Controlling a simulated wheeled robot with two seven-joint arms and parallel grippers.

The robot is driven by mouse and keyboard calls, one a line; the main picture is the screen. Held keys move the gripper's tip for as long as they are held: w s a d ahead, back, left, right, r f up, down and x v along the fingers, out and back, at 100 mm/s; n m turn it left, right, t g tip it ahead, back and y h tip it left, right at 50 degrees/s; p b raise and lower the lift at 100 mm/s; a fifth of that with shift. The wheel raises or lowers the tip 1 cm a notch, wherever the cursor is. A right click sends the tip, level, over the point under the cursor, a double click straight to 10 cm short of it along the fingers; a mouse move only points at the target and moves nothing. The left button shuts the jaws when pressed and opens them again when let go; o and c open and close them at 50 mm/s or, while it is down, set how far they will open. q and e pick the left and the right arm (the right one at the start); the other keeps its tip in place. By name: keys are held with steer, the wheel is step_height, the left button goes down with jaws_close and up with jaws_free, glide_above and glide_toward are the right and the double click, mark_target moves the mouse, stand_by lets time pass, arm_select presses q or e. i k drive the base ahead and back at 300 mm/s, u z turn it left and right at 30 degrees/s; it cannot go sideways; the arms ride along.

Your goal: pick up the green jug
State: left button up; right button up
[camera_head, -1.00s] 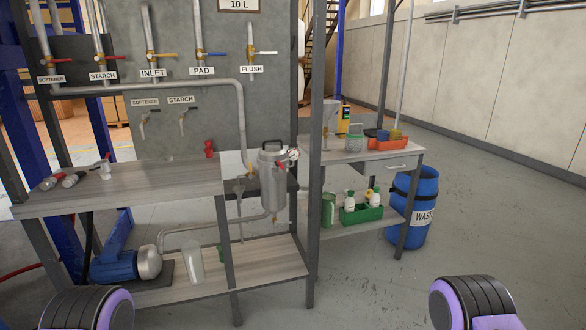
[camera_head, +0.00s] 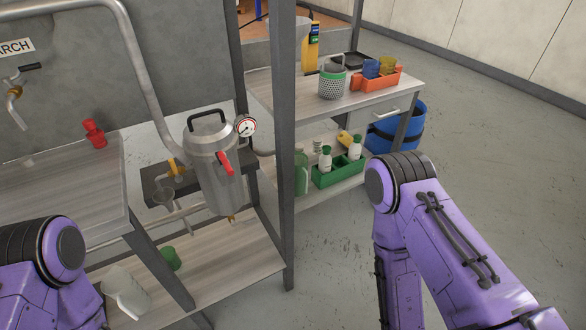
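A tall green container (camera_head: 301,173), which looks like the green jug, stands on the lower shelf of the right-hand bench, just left of a green crate. The dark post in front of it hides part of its left side, and I cannot make out a handle. My arms show at the lower left and the lower right, but neither gripper is in view. Neither arm part in view touches the green container.
The green crate (camera_head: 340,173) holds white bottles. A steel filter vessel (camera_head: 212,160) with a gauge hangs left of the post (camera_head: 284,140). A white jug (camera_head: 125,292) and green cup (camera_head: 170,258) are on the left lower shelf. Floor at right is clear.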

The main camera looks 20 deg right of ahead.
mark_target(302, 159)
steer(key=u, duration=3.1)
steer(key=k, duration=1.35)
steer(key=z, duration=2.15)
steer(key=i, duration=1)
steer(key=z, duration=0.05)
